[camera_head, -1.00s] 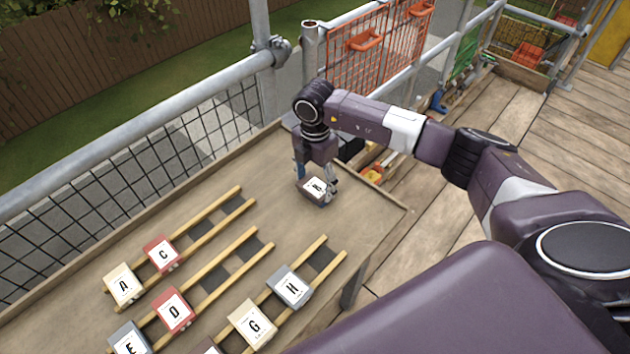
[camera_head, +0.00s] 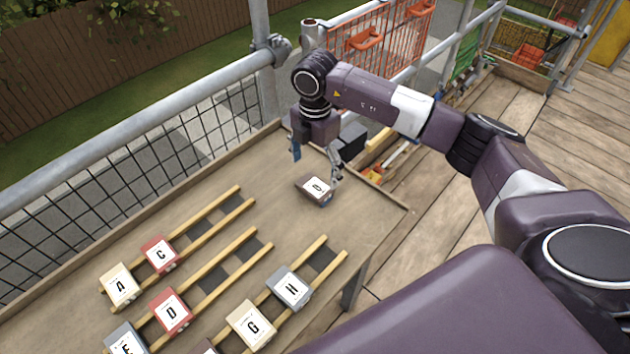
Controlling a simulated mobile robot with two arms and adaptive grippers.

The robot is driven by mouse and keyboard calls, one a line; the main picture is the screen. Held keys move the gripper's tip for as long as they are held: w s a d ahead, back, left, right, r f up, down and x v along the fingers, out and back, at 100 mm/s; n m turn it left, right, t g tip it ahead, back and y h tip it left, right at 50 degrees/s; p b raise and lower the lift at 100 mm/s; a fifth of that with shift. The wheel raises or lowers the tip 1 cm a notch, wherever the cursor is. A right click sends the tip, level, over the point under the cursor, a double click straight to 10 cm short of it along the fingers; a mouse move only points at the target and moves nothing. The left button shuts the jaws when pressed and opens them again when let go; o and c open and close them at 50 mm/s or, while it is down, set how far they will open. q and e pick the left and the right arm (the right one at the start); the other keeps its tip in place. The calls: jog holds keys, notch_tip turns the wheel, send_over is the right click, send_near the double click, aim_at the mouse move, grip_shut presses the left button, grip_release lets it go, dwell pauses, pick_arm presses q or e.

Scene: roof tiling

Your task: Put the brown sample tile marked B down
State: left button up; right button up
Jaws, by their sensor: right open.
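The brown sample tile (camera_head: 315,190) has a white label with a dark letter, too small to read surely. It rests on the bare wooden table top, beyond the far ends of the wooden rails. My right gripper (camera_head: 315,166) is open around and just above the tile, one finger at its left and one near its right side. My left gripper is not in view.
Cream tile A (camera_head: 121,284), red tiles C (camera_head: 160,254) and D (camera_head: 171,312), cream tile G (camera_head: 251,325) and grey tile H (camera_head: 289,288) sit on paired wooden rails (camera_head: 228,270). Bare table (camera_head: 240,340) surrounds them. Scaffold rails (camera_head: 130,140) border the left side.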

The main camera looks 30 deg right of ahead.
aim_at(315, 187)
notch_tip(315, 187, up, 7)
jog(key=b, duration=0.1)
jog(key=shift+f, duration=0.2)
jog(key=shift+s+f, duration=0.1)
dwell(0.4)
